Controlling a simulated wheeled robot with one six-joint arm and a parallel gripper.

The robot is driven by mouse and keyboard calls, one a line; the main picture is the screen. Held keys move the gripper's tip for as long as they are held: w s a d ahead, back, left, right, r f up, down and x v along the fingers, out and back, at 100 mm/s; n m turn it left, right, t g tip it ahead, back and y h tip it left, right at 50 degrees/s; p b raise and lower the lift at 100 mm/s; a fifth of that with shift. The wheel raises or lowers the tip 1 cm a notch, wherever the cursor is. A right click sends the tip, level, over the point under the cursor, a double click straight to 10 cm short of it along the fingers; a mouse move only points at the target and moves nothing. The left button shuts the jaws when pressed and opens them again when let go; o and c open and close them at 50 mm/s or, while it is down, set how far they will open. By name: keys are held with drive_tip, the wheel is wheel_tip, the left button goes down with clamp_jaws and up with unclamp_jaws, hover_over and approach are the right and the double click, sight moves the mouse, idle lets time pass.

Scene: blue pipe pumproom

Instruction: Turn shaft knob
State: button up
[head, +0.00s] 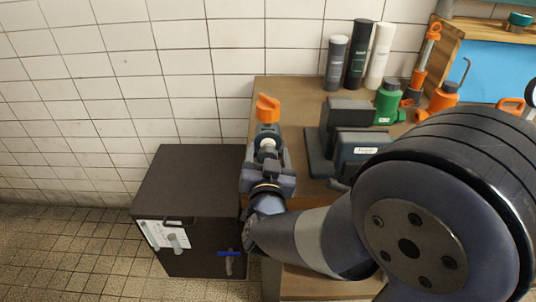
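An orange knob (268,107) shows at the table's left side, in front of the white tiled wall. My gripper (267,138) reaches up the picture toward it, with the dark fingers just below the knob. A pale round part shows between the fingers. The fingers and the knob's lower end overlap in this view, so I cannot tell whether they touch. I cannot tell whether the gripper is open or shut. The shaft under the knob is mostly hidden by the gripper.
A brown table (290,88) carries dark blocks (347,112), a green bottle (388,101), orange tools (428,50) and several upright cylinders (357,55). A dark cabinet (185,180) stands left of the table. My arm covers the table's right front. Floor at the far left is clear.

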drive_tip(key=c, duration=0.9)
drive_tip(key=shift+r+n+p, duration=0.1)
drive_tip(key=shift+n+p, duration=0.45)
drive_tip(key=shift+n, duration=0.55)
drive_tip(key=shift+n+p, duration=0.35)
drive_tip(key=shift+n, duration=0.95)
drive_tip(key=o, duration=1)
drive_tip(key=shift+a, duration=0.1)
drive_tip(key=s, duration=1.1)
drive_tip(key=shift+a, duration=0.15)
drive_tip(key=shift+w, duration=0.15)
